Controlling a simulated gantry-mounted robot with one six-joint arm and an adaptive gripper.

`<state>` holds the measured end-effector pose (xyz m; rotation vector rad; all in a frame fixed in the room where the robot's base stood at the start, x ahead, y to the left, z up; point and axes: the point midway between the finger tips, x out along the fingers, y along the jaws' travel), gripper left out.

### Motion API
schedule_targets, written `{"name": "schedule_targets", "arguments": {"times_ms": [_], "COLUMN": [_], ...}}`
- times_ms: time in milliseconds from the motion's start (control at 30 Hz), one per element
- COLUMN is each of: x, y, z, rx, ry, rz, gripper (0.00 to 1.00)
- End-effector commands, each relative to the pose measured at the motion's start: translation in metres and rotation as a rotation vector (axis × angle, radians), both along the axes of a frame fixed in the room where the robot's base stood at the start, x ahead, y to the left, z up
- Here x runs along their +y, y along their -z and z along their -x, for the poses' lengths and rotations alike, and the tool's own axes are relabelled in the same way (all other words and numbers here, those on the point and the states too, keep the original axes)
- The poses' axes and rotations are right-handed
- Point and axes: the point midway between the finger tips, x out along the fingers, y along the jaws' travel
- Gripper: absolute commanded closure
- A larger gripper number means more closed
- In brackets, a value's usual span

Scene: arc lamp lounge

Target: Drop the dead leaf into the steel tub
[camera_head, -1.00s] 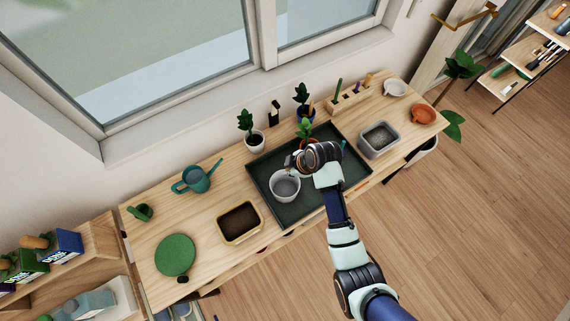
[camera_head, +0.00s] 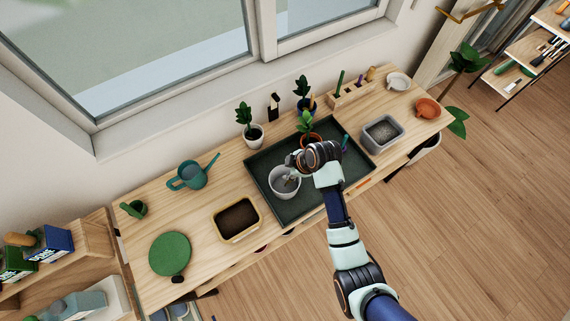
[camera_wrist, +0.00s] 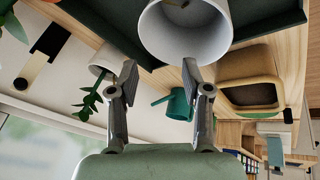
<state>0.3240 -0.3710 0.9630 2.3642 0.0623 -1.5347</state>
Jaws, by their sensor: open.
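The steel tub (camera_head: 279,190) is a round grey bucket standing upright on the dark green tray (camera_head: 262,174). It shows large in the wrist view (camera_wrist: 160,35), its open mouth facing the camera, just beyond my fingertips. My gripper (camera_wrist: 161,75) is open, with a clear gap between its two fingers and nothing held there. In the head view my gripper (camera_head: 291,171) is over the tub's back right rim. A small dark shape shows inside the tub at the top edge of the wrist view; I cannot tell if it is the dead leaf. No leaf is clearly seen elsewhere.
A red pot with a plant (camera_head: 311,139) stands behind my gripper on the tray. A soil box (camera_head: 237,237), watering can (camera_head: 190,176) and green disc (camera_head: 170,254) are to the left. A grey bin (camera_head: 382,149) is to the right. The tray's front is mostly clear.

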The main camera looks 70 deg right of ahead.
Motion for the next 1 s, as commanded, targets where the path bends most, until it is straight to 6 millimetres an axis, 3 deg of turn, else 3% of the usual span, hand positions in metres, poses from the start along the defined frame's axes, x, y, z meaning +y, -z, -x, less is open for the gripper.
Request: {"name": "schedule_targets", "arguments": {"times_ms": [167, 400, 600, 1000], "x": [0.001, 0.010, 0.015, 0.016], "y": [-0.016, -0.069, -0.101, -0.108], "z": [0.007, 0.032, 0.047, 0.051], "rx": [-0.002, -0.003, -0.002, 0.000], "ry": [0.001, 0.001, 0.001, 0.000], "rz": [0.003, 0.004, 0.002, 0.000], "gripper": [0.51, 0.51, 0.51, 0.51]}}
